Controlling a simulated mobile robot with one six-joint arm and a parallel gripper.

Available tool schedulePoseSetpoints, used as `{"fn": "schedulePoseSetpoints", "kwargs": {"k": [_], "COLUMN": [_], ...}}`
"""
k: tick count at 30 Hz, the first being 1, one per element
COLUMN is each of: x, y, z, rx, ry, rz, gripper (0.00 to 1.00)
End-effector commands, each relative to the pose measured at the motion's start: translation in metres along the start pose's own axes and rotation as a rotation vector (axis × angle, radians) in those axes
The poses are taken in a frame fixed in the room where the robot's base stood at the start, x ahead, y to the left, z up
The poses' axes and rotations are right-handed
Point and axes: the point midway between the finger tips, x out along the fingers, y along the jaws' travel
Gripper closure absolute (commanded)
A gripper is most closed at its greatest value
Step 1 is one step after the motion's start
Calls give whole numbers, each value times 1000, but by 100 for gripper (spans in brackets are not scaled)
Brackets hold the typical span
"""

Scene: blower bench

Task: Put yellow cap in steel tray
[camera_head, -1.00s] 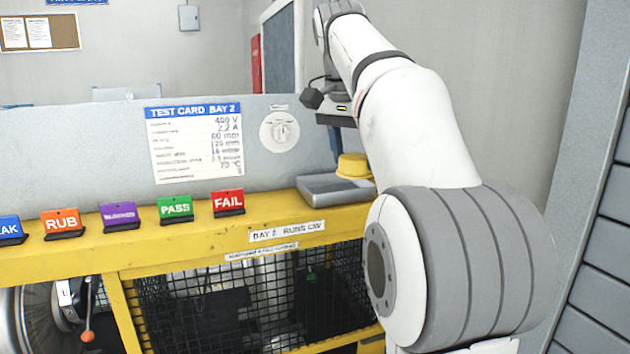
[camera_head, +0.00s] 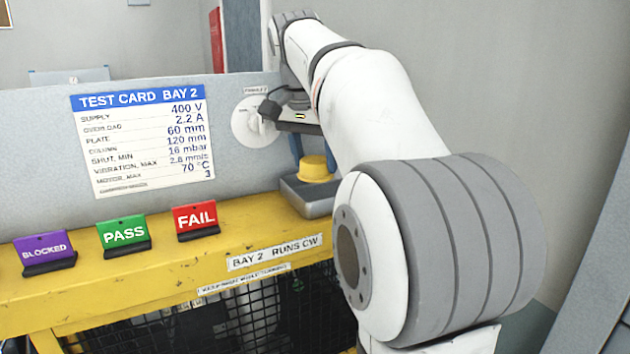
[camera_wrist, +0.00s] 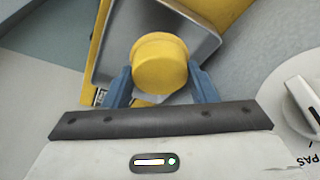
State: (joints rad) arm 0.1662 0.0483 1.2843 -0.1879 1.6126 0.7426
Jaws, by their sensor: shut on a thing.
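The yellow cap (camera_wrist: 160,62) is between the two blue fingers of my gripper (camera_wrist: 161,88) in the wrist view, and the fingers are shut on it. The steel tray (camera_wrist: 196,27) lies below and around the cap in that view. In the head view the yellow cap (camera_head: 315,168) shows above the steel tray (camera_head: 306,204), at the right end of the yellow bench. My arm hides the tray's right side. I cannot tell whether the cap touches the tray floor. My gripper (camera_head: 311,152) is partly hidden there.
Blocked (camera_head: 43,250), PASS (camera_head: 123,233) and FAIL (camera_head: 195,218) signs stand along the yellow bench (camera_head: 140,278). A grey panel behind carries a test card (camera_head: 143,145) and a round dial (camera_head: 249,125) close to my gripper. Wire mesh fronts the bench below.

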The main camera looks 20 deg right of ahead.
Motion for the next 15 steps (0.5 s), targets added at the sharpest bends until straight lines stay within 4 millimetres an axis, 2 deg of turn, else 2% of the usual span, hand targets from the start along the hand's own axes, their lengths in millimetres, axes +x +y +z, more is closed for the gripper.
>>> {"fn": "schedulePoseSetpoints", "kwargs": {"k": [9,15], "x": [36,43], "y": [2,2], "z": [9,10], "rx": [5,6], "ry": [-1,1], "rz": [2,0], "gripper": [70,70]}}
